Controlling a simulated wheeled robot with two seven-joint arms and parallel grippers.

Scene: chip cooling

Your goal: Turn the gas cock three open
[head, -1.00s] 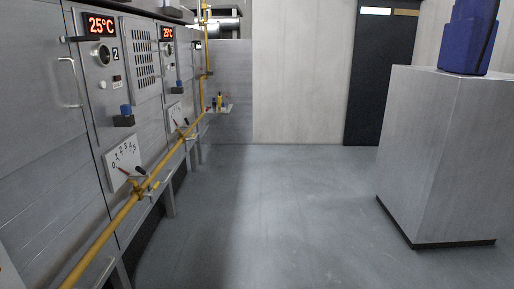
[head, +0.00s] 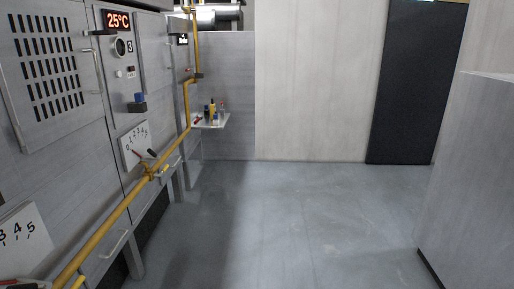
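Neither of my grippers is in view.
A nearer dial plate (head: 22,240) is cut off at the lower left. Silver door handles stick out from the cabinets. A small shelf (head: 212,121) with bottles stands farther back. A grey block (head: 478,170) stands at right. The floor (head: 300,215) between is clear.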

